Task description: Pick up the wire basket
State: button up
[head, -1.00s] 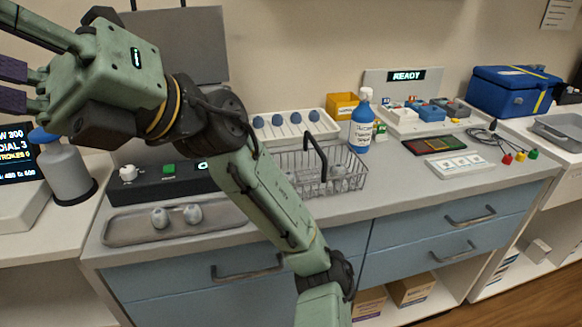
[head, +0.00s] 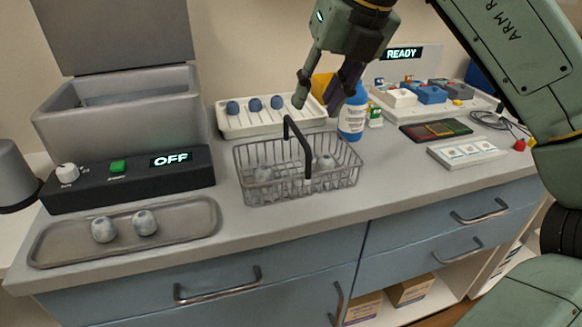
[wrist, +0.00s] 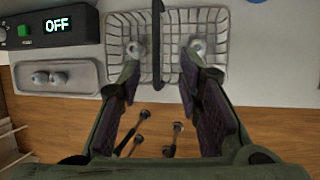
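The wire basket (head: 334,180) stands on the counter, a grey wire frame with a black handle (head: 305,150) arched across it. Two whitish round items lie in it. The basket also shows at the top of the wrist view (wrist: 116,20), with its handle running up between my fingers. My gripper (head: 318,98) is open and empty, above and behind the basket in the head view, with its fingers pointing down. In the wrist view the fingertips of my gripper (wrist: 165,55) are spread on either side of the handle's line. They appear apart from it.
A metal tray (head: 190,236) with two round items lies left of the basket, before a control box (head: 105,190) reading OFF. A white rack (head: 235,128) stands behind. A blue bottle (head: 352,112) stands close to the basket's back right. The counter front is clear.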

aim_at(297, 129)
jog(key=x, duration=0.8)
jog(key=shift+w+a+f+p, duration=0.15)
jog(key=shift+w+a+p, duration=0.05)
jog(key=shift+a+p, duration=0.2)
jog(key=shift+w+a+f, duration=0.1)
jog(key=shift+w+f, duration=0.05)
jog(key=shift+f, duration=0.2)
jog(key=shift+f+b, duration=0.25)
jog(key=shift+b, duration=0.05)
jog(key=shift+c, duration=0.2)
grip_shut()
dwell(0.5)
